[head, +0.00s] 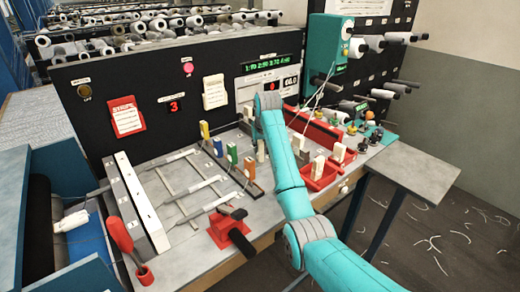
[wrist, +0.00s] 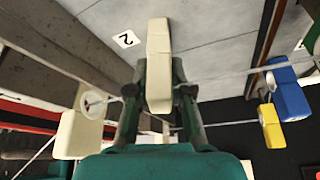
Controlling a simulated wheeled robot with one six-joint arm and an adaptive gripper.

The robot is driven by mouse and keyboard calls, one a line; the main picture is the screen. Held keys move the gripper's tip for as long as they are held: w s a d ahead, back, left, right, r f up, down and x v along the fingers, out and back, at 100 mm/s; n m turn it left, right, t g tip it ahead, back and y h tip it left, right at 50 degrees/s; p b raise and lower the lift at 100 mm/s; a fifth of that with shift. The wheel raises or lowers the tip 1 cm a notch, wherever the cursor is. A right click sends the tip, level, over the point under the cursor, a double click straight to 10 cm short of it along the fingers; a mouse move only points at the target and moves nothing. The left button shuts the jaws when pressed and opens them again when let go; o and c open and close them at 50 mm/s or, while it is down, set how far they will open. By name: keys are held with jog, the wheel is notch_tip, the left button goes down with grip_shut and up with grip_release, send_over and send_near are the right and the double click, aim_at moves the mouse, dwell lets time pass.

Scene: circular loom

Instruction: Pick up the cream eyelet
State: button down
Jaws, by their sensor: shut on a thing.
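My gripper (wrist: 160,88) is shut on a cream eyelet (wrist: 158,38), a long pale block between its two dark fingers in the wrist view. The block lies in front of a grey surface with a "2" label beside it. Whether it touches that surface I cannot tell. A second cream block (wrist: 78,132) with a round ring is at the left of the wrist view, apart from the fingers. In the head view my arm hides most of the gripper.
Blue (wrist: 287,90) and yellow (wrist: 270,126) eyelets are to the right in the wrist view, close to thin strands. In the head view, red bins (head: 318,178) with cream blocks stand right of my arm. A red clamp-like tool (head: 228,229) is at the bench front.

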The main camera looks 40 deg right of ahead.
notch_tip(320, 180, up, 10)
dwell(0.5)
